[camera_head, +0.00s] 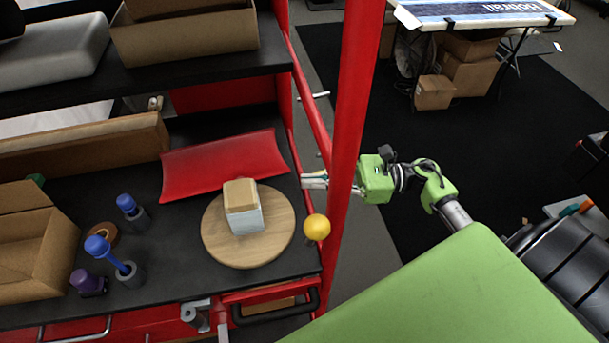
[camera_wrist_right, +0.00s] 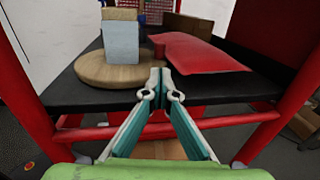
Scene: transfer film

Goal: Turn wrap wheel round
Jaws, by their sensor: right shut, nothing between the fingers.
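The wrap wheel (camera_head: 275,235) is a round wooden disc lying flat on the black bench top. It also shows at the left in the right wrist view (camera_wrist_right: 98,74). A pale box (camera_head: 248,221) with a tan block (camera_head: 240,194) on top stands on it. My right gripper (camera_head: 304,180) is at the bench's right edge, beside the red post and apart from the wheel. Its fingertips meet with nothing between them, as the right wrist view (camera_wrist_right: 161,88) shows. My left gripper is not in view.
A red sheet (camera_head: 220,163) lies behind the wheel. A yellow ball (camera_head: 316,227) is at the bench edge. A red post (camera_head: 355,90) partly hides my right arm. A blue-handled tool (camera_head: 103,248) and a cardboard box (camera_head: 50,255) are at left.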

